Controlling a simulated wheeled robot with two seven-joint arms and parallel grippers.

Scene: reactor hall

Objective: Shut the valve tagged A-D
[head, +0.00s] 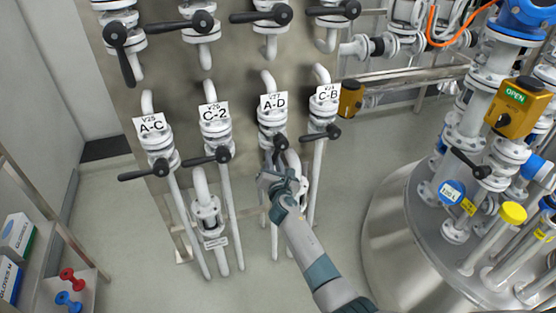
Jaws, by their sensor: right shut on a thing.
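The valve tagged A-D (272,122) is a white flanged valve on a vertical white pipe, in the middle of the lower row in the head view. Its black lever (280,144) starts at a round hub on the valve's front and points down from there. My right gripper (276,172) is just below the hub and shut on the lever's lower part, which the fingers partly hide. My left gripper is not in view.
Valves tagged A-C (155,143), C-2 (215,127) and C-B (324,108) stand close on both sides, their black levers pointing left. More levers hang above. A steel vessel (400,235) with pipes stands at the right, a shelf (75,285) at the lower left.

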